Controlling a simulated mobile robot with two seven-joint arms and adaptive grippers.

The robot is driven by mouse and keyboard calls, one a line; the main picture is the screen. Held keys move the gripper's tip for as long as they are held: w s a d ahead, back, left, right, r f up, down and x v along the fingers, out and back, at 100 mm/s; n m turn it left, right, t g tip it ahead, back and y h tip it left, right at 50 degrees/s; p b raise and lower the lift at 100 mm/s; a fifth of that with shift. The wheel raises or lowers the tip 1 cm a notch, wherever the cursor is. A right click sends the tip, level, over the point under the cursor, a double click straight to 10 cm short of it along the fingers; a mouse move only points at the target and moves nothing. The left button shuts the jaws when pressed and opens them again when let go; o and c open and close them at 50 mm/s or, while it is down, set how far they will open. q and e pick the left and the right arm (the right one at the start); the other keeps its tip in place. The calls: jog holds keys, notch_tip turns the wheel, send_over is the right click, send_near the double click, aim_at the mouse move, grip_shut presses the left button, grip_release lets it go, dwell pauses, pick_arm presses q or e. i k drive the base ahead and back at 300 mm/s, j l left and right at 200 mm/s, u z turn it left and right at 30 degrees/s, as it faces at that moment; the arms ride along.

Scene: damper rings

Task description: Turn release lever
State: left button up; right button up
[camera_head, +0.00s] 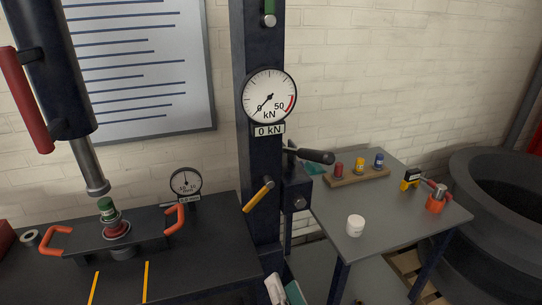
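The press column (257,170) is dark blue. A short lever with a yellow grip (258,196) sits low on its front and slants from upper right to lower left. A longer lever with a black grip (314,156) points right from the column's side, above a small dark block (298,195). Neither lever carries a readable label, so I cannot tell by marking which is the release lever. The force gauge (269,96) reads about 0 kN, and its display (269,130) shows 0 kN. I cannot make out either gripper, and nothing touches the levers.
The ram (92,170) hangs above a green-topped part and red ring (116,227) on a plate with orange handles (56,241). A dial gauge (186,184) stands behind. A cut-off white-and-teal shape (293,293) is unclear.

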aim_at(269, 184)
jog(key=k+l, duration=0.25)
jog(key=k, duration=0.2)
jog(key=k+l, duration=0.2)
jog(key=k, duration=0.3)
jog(key=k+l, duration=0.25)
jog(key=k, duration=0.2)
